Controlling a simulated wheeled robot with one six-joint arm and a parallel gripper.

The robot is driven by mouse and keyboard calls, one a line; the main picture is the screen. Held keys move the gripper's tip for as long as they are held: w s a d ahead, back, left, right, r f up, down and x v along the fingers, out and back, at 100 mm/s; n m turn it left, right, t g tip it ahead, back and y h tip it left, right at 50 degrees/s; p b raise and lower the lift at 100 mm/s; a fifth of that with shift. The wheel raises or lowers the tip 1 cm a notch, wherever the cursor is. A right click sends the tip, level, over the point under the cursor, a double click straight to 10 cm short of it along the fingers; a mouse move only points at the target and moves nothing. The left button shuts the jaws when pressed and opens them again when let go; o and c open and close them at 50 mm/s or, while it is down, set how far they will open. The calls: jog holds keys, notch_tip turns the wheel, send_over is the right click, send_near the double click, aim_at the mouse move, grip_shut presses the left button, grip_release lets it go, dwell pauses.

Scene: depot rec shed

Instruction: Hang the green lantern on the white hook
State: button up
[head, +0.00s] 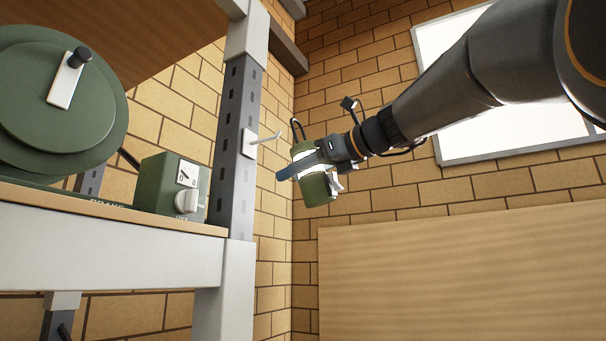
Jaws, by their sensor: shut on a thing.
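The white hook (264,138) sticks out to the right from a small white plate on the dark slotted post. The green lantern (319,188) has a pale band near its top and a dark handle loop above it. My gripper (308,170) is shut on the green lantern, its fingers across the lantern's upper part. The lantern is tilted a little and hangs in the air to the right of the hook. The loop (297,128) shows to the right of the hook's tip, with a small gap between them in the picture. Depth between them is hard to tell.
The post (234,130) belongs to a shelf frame. On the shelf (110,205) stand a green round drum with a crank (45,105) and a green box with a white knob (170,187). A wooden panel (460,280) is at lower right. A bright window (450,45) is behind my arm.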

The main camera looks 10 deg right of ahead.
jog(key=s+x, duration=0.1)
jog(key=x, duration=0.7)
jog(key=shift+a+f, duration=0.35)
jog(key=shift+a, duration=0.05)
dwell(0.6)
jog(key=shift+f, duration=0.1)
dwell(0.5)
jog(key=o, duration=1.6)
jog(key=shift+c, duration=0.2)
jog(key=b+v, duration=0.3)
jog(key=v, duration=0.4)
jog(key=shift+s+d, duration=0.25)
